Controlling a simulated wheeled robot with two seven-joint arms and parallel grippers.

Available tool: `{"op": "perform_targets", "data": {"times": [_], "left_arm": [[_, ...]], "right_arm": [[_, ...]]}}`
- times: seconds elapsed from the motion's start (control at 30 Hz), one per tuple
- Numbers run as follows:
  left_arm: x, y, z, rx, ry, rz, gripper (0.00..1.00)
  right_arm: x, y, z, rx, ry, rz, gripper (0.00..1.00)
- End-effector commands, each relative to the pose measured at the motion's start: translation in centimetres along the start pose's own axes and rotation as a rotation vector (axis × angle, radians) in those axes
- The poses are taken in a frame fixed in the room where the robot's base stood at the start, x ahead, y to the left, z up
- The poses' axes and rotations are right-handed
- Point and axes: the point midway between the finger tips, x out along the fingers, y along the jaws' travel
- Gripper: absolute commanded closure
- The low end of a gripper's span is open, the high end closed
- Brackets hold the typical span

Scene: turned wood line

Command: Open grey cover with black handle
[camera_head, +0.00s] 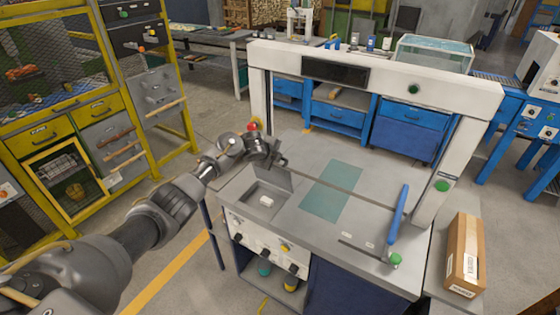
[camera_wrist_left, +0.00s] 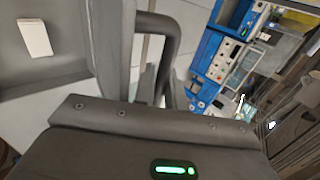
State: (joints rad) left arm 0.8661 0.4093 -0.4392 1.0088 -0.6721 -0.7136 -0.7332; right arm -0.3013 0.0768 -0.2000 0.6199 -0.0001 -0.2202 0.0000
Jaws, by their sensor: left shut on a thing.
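The grey cover (camera_head: 273,177) stands tilted up at the back of a square recess (camera_head: 252,203) in the grey bench top. A small white block (camera_head: 266,201) lies in the open recess. My left gripper (camera_head: 276,157) is at the raised cover's upper edge, shut on the black handle. In the left wrist view the black handle (camera_wrist_left: 157,20) is a dark loop reaching down to the gripper, whose fingertips are largely hidden. The cover (camera_wrist_left: 106,40) shows there almost edge-on, beside the recess with the white block (camera_wrist_left: 35,38). My right gripper is not in view.
A white frame (camera_head: 462,170) arches over the bench. A green mat (camera_head: 332,190) lies right of the recess, and a blue lever (camera_head: 398,215) stands farther right. A cardboard box (camera_head: 465,255) is at the far right. A red button (camera_head: 253,126) is close behind my left wrist.

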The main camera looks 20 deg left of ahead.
Motion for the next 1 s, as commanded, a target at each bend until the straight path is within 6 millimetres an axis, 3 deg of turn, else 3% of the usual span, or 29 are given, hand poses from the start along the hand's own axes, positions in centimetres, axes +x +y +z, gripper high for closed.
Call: {"op": "perform_targets", "data": {"times": [0.67,0.7,0.8,1.0], "left_arm": [[0.1,-0.21,0.5,-0.006,-0.005,-0.003,1.0],[0.09,-0.21,0.51,-0.006,-0.005,-0.003,0.82],[0.08,-0.16,0.56,-0.006,-0.006,-0.003,0.7],[0.08,-0.01,0.68,-0.007,-0.007,0.0,0.7]], "right_arm": [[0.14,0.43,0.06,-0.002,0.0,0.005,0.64],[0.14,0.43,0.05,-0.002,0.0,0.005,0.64],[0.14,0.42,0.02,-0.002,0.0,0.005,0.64],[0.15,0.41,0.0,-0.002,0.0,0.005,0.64]]}}
